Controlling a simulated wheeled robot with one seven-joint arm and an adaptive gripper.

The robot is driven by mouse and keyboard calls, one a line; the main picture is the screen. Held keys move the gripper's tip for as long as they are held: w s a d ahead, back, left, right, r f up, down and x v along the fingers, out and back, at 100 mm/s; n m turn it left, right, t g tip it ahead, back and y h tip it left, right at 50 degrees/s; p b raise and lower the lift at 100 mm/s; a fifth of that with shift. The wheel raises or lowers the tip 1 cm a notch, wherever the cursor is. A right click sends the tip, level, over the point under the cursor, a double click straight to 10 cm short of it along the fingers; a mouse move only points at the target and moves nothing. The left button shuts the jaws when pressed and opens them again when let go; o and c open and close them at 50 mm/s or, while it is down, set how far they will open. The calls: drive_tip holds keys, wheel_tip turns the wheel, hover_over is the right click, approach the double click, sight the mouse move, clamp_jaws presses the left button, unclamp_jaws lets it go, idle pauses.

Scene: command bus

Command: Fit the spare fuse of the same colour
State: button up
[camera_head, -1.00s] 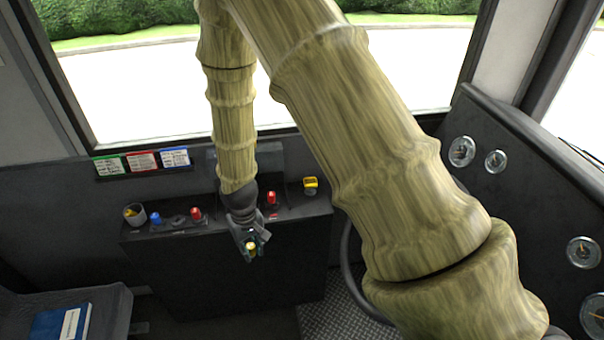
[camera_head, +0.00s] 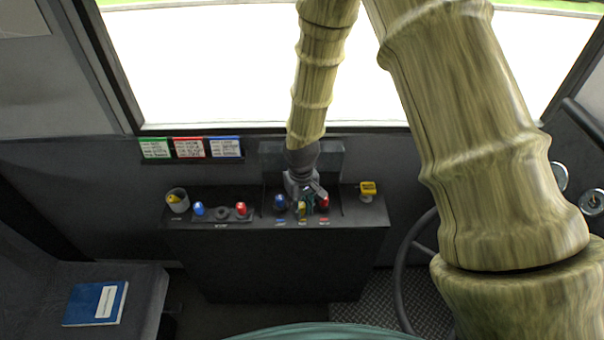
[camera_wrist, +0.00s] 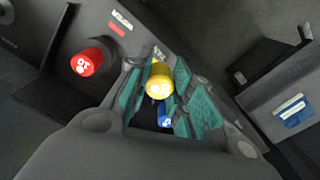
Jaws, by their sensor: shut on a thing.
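My gripper (camera_head: 302,192) is over the main fuse row on the dark console. It is shut on a yellow fuse (camera_head: 301,210), which shows between the teal finger pads in the wrist view (camera_wrist: 159,79). The yellow fuse is between a blue fuse (camera_head: 280,202) and a red fuse (camera_head: 323,203). I cannot tell whether it is seated in a socket or just above it. The spare rack at left has a blue fuse (camera_head: 198,209), an empty round socket (camera_head: 220,213) and a red fuse (camera_head: 241,209).
A grey cup (camera_head: 178,205) with something yellow in it stands at the console's left end. A yellow block-like part (camera_head: 368,188) stands at the right end. Three label cards (camera_head: 190,148) are on the wall behind. A blue book (camera_head: 95,303) lies on the seat. The steering wheel (camera_head: 400,270) is to the right.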

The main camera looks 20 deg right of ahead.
drive_tip(key=w+d+r+n+p, duration=0.2)
drive_tip(key=w+r+n, duration=0.1)
drive_tip(key=w+n, duration=0.2)
drive_tip(key=shift+a+f+b, duration=0.1)
drive_tip(key=shift+f+b, duration=1.85)
drive_tip(key=shift+b, duration=0.1)
drive_tip(key=shift+p, duration=0.8)
idle(0.6)
drive_tip(key=shift+f+b, duration=0.55)
drive_tip(key=shift+f, duration=0.65)
idle(0.7)
drive_tip(key=o, duration=0.9)
drive_tip(key=shift+c, duration=0.2)
